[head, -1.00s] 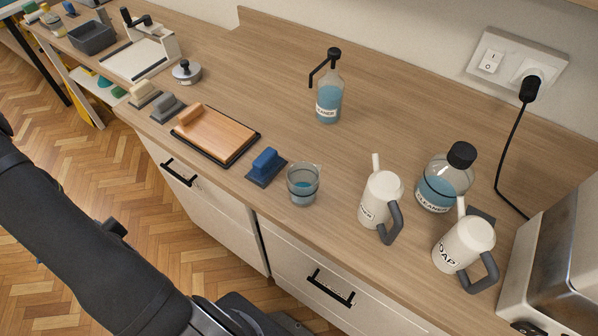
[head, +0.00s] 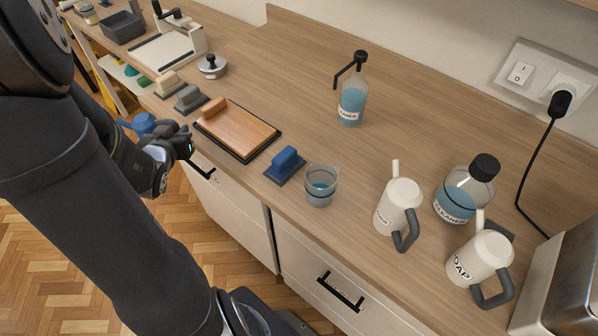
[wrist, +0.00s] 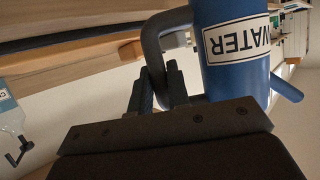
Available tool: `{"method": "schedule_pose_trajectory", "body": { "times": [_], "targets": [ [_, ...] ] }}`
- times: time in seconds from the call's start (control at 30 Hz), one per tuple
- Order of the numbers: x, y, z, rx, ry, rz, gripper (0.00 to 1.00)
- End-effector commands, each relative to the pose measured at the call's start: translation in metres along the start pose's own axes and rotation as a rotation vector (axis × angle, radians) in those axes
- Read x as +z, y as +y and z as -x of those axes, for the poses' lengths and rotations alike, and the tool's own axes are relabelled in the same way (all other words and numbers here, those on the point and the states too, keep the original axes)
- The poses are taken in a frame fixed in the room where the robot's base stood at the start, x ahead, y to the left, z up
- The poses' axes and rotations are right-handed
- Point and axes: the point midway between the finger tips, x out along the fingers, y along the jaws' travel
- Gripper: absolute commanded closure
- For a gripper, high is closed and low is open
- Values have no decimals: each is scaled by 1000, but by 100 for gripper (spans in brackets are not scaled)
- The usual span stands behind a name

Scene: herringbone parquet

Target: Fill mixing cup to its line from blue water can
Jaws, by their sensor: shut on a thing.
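The clear mixing cup (head: 321,186) stands upright near the counter's front edge, with some blue liquid low inside. A dark line rings it; I cannot tell the level against it exactly. My gripper (wrist: 160,88) is shut on the grey handle of the blue water can (wrist: 232,70), labelled WATER. In the head view my gripper (head: 184,146) is left of the cup, out over the floor by the counter front. There the blue can (head: 143,123) is mostly hidden behind my arm, with only a blue part showing.
A blue-handled block (head: 285,165) and a wooden board (head: 237,131) lie left of the cup. Two white cans (head: 398,207) (head: 480,258), a cleaner bottle (head: 465,190) and a pump bottle (head: 352,100) stand right and behind. The counter's middle is clear.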

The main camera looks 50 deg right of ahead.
Motion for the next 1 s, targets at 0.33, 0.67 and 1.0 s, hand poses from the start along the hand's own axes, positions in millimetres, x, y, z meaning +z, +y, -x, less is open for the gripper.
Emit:
{"method": "schedule_pose_trajectory", "body": {
  "times": [0.33,0.67,1.0],
  "targets": [
    [-53,123,41,374,11,-163,100],
    [-60,258,141,852,12,-362,100],
    [-3,334,273,1314,11,-554,100]
  ]
}}
